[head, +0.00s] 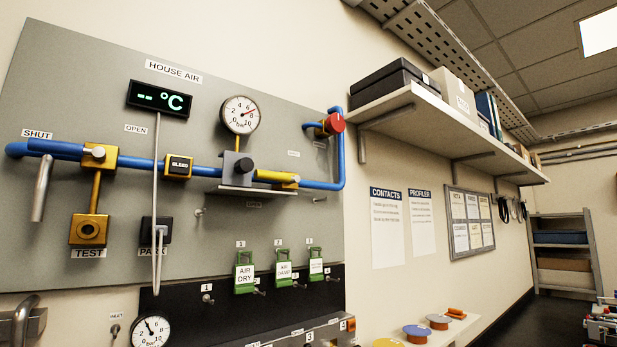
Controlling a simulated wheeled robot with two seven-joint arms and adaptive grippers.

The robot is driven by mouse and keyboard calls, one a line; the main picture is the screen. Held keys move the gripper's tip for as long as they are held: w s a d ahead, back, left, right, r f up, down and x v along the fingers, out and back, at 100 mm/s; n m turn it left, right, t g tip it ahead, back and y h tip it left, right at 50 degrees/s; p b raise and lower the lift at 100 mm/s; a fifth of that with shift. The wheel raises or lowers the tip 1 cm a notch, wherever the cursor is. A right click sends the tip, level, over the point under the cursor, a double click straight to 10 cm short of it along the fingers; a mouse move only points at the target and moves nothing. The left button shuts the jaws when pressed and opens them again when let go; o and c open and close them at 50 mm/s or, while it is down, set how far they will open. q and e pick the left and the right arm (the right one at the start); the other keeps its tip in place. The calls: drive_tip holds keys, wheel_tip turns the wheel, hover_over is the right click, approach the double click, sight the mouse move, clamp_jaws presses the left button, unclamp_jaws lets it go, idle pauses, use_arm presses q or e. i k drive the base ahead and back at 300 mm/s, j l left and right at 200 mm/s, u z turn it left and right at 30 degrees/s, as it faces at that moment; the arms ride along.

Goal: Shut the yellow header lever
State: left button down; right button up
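A short yellow piece (277,177), which looks like the yellow header lever, lies along the blue pipe (320,185) on the grey HOUSE AIR panel (70,95). It sits just right of a grey valve block (238,165) with a dark round knob, under the round bar gauge (240,115). It points along the pipe. Small labels stand above right of it (293,153) and below it (255,204); I cannot read them surely. Neither of my grippers is in view.
A brass valve (97,157) with SHUT and OPEN labels is on the left. A red knob (335,120) is at the upper right. A grey hose hangs from the display (158,99). Green tags (244,272) hang below. A shelf (440,110) juts out at right.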

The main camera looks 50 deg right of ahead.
sight(258, 175)
drive_tip(key=z, duration=1.55)
drive_tip(key=i+j, duration=0.05)
